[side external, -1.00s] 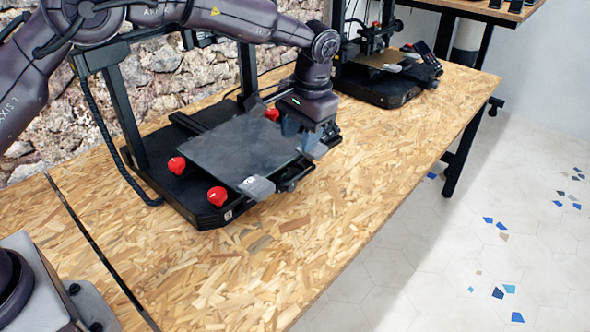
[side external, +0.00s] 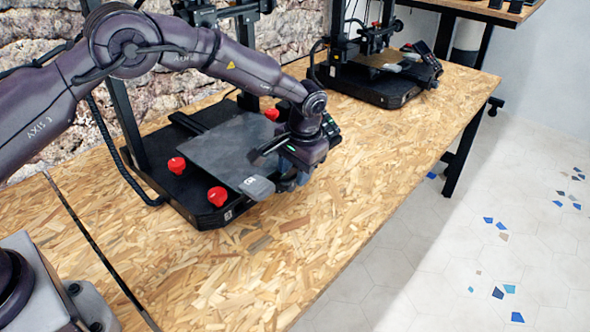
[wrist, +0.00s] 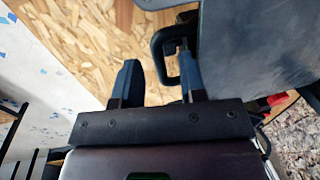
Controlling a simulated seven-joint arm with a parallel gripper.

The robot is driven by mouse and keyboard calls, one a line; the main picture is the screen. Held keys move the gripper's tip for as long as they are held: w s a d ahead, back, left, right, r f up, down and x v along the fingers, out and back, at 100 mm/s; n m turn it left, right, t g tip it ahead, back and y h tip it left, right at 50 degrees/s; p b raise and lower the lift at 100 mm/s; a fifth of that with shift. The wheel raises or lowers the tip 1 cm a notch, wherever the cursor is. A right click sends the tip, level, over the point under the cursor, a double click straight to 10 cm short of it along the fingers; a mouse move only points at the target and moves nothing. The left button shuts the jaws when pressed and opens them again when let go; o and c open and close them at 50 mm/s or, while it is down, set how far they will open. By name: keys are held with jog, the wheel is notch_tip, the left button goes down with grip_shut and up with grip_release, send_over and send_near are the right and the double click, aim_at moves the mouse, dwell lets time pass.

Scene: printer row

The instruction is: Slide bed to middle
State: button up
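The grey flat bed (side external: 220,148) lies on the nearer black printer (side external: 205,212). Its edge fills the upper right of the wrist view (wrist: 262,50). A black loop handle (wrist: 158,62) stands out from the bed's edge in the wrist view; my gripper hides it in the side view. My gripper (side external: 290,182) is low at the bed's right edge. In the wrist view its two blue-grey fingers (wrist: 158,58) are apart, with the handle's outer bar between them. The right finger overlaps the handle's opening. I cannot tell whether either finger touches it.
Red knobs (side external: 217,196) sit around the bed's corners, and a grey tab (side external: 257,187) is at its front corner. A second printer (side external: 385,85) stands farther back on the chipboard table (side external: 360,170). The table is clear to the right and in front.

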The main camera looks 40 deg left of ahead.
jog(key=shift+f, duration=0.2)
grip_shut()
jog(key=a, duration=1.1)
jog(key=shift+a, duration=0.35)
grip_release()
jog(key=shift+d, duration=0.1)
notch_tip(320, 180, up, 13)
jog(key=d, duration=0.2)
